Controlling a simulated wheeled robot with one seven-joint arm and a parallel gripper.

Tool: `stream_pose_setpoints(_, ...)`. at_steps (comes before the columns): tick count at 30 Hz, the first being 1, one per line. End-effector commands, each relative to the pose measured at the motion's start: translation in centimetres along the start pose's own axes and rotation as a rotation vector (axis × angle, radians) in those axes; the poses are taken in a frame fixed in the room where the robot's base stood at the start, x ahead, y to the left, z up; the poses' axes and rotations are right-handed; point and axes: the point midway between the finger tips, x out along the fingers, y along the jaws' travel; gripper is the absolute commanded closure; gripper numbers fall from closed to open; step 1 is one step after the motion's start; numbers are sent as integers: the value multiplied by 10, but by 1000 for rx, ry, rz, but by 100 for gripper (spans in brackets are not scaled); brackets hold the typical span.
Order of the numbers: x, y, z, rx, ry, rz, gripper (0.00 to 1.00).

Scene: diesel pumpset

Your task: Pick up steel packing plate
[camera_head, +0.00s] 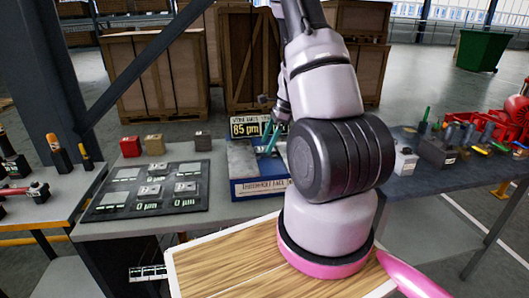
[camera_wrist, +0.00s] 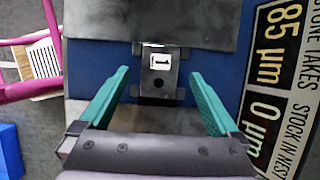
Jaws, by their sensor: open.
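A small dark steel plate (camera_wrist: 160,84) with a white label "1" and a round hole lies over a blue strip in the wrist view, between grey metal blocks. My gripper (camera_wrist: 159,72) is open, its two teal fingers spread to the left and right of this plate and apart from it. In the head view my gripper (camera_head: 268,140) hangs over the blue-based fixture (camera_head: 262,188), partly hidden by my arm. Other small steel plates (camera_head: 150,190) sit on a black panel (camera_head: 105,213) to the left. Finger height above the plate cannot be told.
A sign (camera_head: 246,126) reading 85 µm stands behind the fixture; it also shows in the wrist view (camera_wrist: 275,85). Red (camera_head: 131,146), tan and dark blocks stand behind the panel. A wooden board (camera_head: 215,265) is in front. Tools crowd the right bench.

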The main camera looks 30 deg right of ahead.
Motion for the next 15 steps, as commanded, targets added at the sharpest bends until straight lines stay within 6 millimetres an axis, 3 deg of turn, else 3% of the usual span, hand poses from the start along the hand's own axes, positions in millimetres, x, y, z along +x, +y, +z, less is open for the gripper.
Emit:
stream_pose_setpoints(4,17,0,0,0,0,1,3)
stream_pose_setpoints(12,19,0,0,0,0,-1,3)
stream_pose_setpoints(15,19,0,0,0,0,-1,41)
